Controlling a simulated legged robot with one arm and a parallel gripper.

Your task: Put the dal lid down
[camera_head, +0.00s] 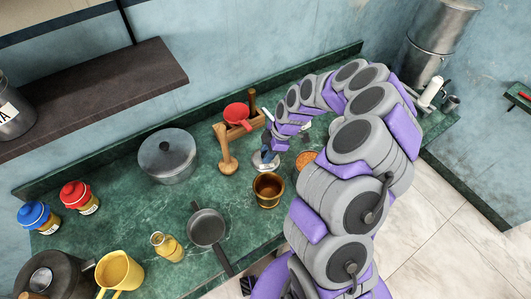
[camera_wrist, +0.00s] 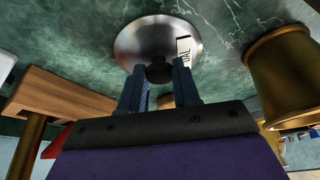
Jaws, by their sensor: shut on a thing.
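The dal lid (camera_wrist: 135,45) is a round, shiny metal disc with a dark knob and a white label reading DAL. In the wrist view my gripper (camera_wrist: 160,80) has its two blue-grey fingers on either side of the knob, shut on it. In the head view the lid (camera_head: 259,164) shows beneath my gripper (camera_head: 269,152), between the wooden stand and the brass pot. It is at or just above the green counter; I cannot tell whether it touches. A round container with orange contents (camera_head: 307,158) stands right of it, partly hidden by my arm.
The brass pot (camera_head: 268,190) stands close in front of the lid. A lidded grey pot (camera_head: 167,158) and a dark pan (camera_head: 207,228) are further left. Bare counter lies between them.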

